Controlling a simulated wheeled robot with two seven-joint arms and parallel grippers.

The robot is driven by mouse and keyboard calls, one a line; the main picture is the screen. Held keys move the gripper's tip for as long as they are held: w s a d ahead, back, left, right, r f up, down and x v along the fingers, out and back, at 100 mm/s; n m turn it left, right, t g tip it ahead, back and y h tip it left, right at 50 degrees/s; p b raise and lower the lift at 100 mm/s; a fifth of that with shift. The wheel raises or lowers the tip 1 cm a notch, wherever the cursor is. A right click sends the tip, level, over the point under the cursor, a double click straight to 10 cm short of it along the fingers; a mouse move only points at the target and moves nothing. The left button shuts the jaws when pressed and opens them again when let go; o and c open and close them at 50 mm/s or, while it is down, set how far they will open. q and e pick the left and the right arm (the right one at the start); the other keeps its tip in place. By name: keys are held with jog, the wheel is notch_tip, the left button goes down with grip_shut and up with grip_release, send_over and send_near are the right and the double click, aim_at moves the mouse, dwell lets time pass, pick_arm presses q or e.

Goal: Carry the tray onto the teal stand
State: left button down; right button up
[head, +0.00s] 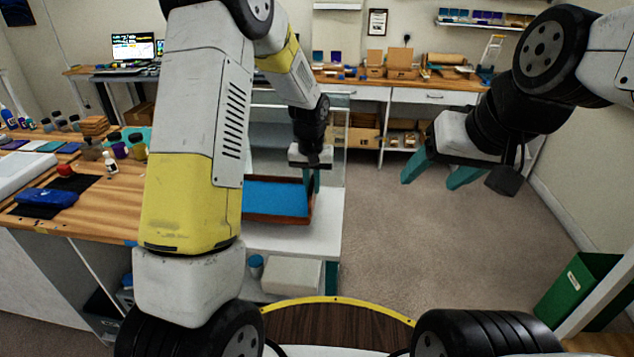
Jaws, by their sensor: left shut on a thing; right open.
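The tray (275,198), with brown walls and a blue inside, is right of my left arm, over a white surface. My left arm hides its left part. My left gripper (313,182) is shut on the tray's right wall, fingers pointing down. I cannot tell whether the tray touches the surface. My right gripper (440,175) is open and empty, in the air over the floor at the right. A teal thing (143,132) shows on the wooden bench at the left, partly behind bottles; I cannot tell whether it is the teal stand.
The white surface (325,222) has clear panels behind the tray. A white box and a blue-lidded jar (256,265) are on a lower level. A green bin (575,290) is at right. The carpet between is clear.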

pick_arm(q)
jog(key=shift+w+f, duration=0.1)
jog(key=shift+f, duration=1.75)
jog(key=c, duration=1.4)
grip_release()
jog(key=shift+c, duration=0.2)
